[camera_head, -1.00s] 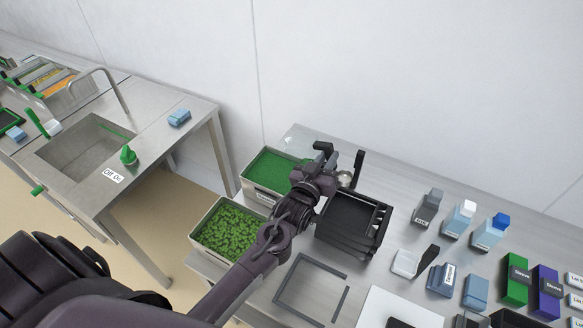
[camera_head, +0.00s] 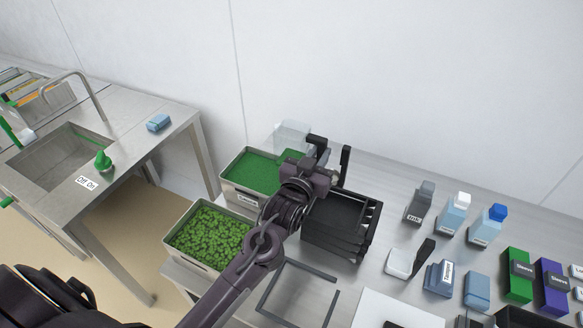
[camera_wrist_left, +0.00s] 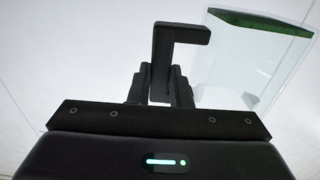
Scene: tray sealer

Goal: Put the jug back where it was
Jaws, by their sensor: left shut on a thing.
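The clear jug (camera_head: 292,134) shows faintly in the head view, behind the far bin of green bits (camera_head: 262,172) and left of my left gripper (camera_head: 318,150). In the left wrist view the jug (camera_wrist_left: 250,62) is see-through with a green band at its upper end. Its black angled handle (camera_wrist_left: 181,34) stands between the fingers of my left gripper (camera_wrist_left: 160,85), which is shut on it. I cannot tell whether the jug's base touches the table. My right gripper is not in view.
A near bin of green leaves (camera_head: 212,236) stands left of my forearm. Bottles (camera_head: 455,213) and boxes stand further right. A sink (camera_head: 62,155) is at left.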

